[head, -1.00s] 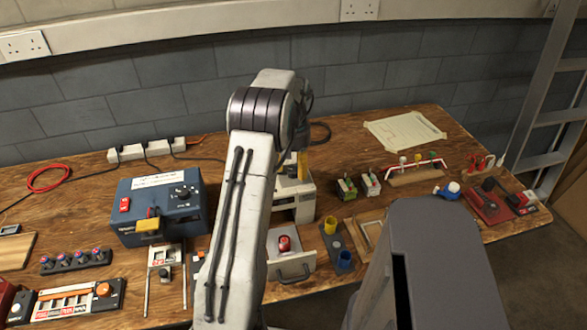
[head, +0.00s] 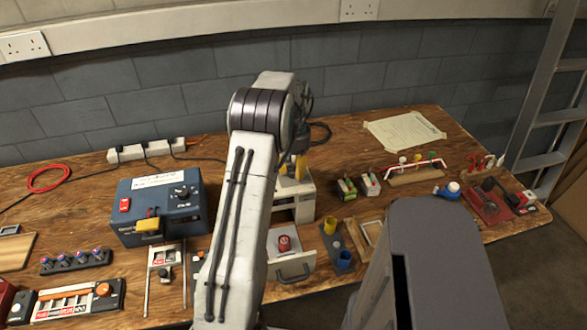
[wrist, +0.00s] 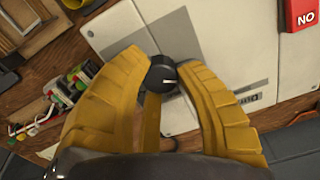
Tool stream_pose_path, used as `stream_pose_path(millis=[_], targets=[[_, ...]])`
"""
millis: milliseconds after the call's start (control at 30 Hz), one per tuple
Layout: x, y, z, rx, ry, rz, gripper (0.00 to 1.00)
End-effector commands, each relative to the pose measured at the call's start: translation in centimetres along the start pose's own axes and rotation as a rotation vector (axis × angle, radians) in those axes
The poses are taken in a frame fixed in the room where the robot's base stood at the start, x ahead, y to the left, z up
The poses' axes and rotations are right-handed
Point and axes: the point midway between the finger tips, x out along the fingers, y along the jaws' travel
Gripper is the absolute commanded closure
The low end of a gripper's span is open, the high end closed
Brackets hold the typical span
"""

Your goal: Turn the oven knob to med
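The oven (head: 305,203) is a pale box on the bench, partly hidden behind my arm in the head view. In the wrist view its light panel (wrist: 215,35) fills the middle, with a round black knob (wrist: 162,75) on it. A pale pointer mark on the knob points to the picture's right. My gripper (wrist: 163,62) has its yellow fingers spread on either side of the knob, with another yellow finger part below it. Small gaps seem to show beside the knob; firm contact is not visible. The fingers also show by the oven in the head view (head: 297,167). I cannot read the setting labels.
A blue box (head: 160,207) with a red switch and a dial stands left of my arm. Yellow and blue cups (head: 343,259) and small connectors (head: 358,187) stand to the right.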

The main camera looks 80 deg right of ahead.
Motion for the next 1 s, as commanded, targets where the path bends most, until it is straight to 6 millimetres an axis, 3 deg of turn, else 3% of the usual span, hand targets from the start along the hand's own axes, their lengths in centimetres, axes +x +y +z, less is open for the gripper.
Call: stream_pose_path(millis=[133, 567, 1000], targets=[[0.0, -0.06, -0.14, -0.002, 0.004, 0.001, 0.99], [0.0, -0.06, -0.21, 0.044, 0.006, 0.001, 1.0], [-0.02, 0.06, -0.24, 0.389, 0.008, 0.0, 1.0]])
